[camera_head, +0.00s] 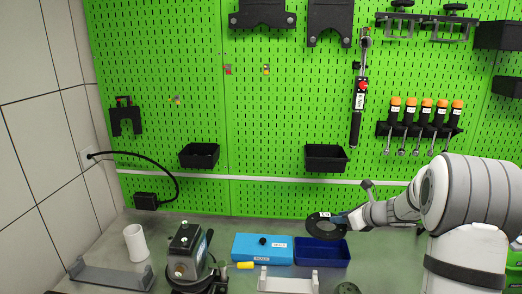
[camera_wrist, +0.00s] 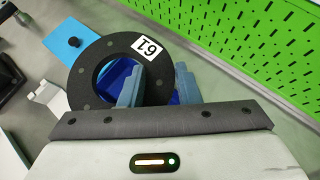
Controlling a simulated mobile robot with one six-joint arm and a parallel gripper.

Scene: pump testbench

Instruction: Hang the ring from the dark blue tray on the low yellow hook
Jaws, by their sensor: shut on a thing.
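The ring (camera_head: 316,228) is flat and black with a white number label. It also shows large in the wrist view (camera_wrist: 84,62), with its label upper right. My gripper (camera_wrist: 158,88) is shut on the ring's band, one blue-grey finger inside the hole and one outside; it also shows in the head view (camera_head: 341,219). The ring is held above the dark blue tray (camera_head: 322,255), apparently clear of it. A small yellowish hook (camera_head: 176,99) sits low on the left of the green pegboard. Another small yellow-orange hook (camera_head: 266,69) sits higher to its right.
A reddish hook (camera_head: 228,69) is beside the higher yellow one. Black bins (camera_head: 199,155) (camera_head: 326,158) stick out of the board's lower part. A light blue box (camera_head: 262,248) stands left of the tray, and a pump (camera_head: 187,255) further left. A black cable (camera_head: 150,160) loops at left.

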